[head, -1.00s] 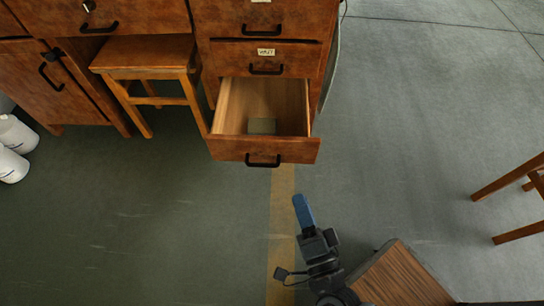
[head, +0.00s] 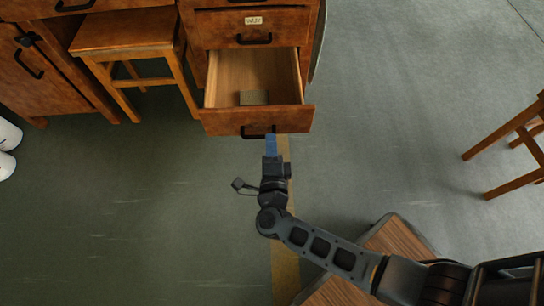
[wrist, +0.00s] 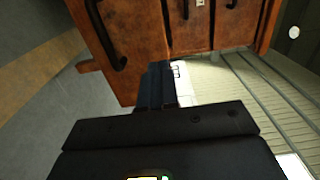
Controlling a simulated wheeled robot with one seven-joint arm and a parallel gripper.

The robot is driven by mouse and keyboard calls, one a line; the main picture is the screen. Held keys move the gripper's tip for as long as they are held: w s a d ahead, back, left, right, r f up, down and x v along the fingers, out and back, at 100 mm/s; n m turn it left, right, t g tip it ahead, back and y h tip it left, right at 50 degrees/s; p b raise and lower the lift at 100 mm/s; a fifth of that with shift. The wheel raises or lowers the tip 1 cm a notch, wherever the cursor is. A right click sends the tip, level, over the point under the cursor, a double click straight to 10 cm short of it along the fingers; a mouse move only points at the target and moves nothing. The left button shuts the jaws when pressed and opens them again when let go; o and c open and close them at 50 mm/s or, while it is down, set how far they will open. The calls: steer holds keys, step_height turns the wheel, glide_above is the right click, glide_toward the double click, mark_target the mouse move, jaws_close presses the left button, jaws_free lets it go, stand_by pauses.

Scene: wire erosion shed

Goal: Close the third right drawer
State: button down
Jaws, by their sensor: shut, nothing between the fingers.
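The third right drawer (head: 222,121) is the lowest one I see in the right pedestal of the wooden desk. It is pulled well out, with a small greyish block (head: 254,97) lying inside. Its front has a black bar handle (head: 258,131). My gripper (head: 271,137), with blue fingers, is shut and empty, right at the drawer front near the right end of the handle. I cannot tell whether it touches. In the wrist view the shut fingers (wrist: 155,82) point at the wooden front beside a black handle (wrist: 107,38).
Shut drawers (head: 240,28) are above the open one. A wooden stool (head: 125,35) stands to its left and a cupboard door (head: 30,70) further left. A chair (head: 515,145) is at the right.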

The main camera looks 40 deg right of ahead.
mark_target(270, 113)
steer(key=b+x, duration=0.1)
steer(key=x, duration=0.6)
steer(key=shift+b, duration=0.35)
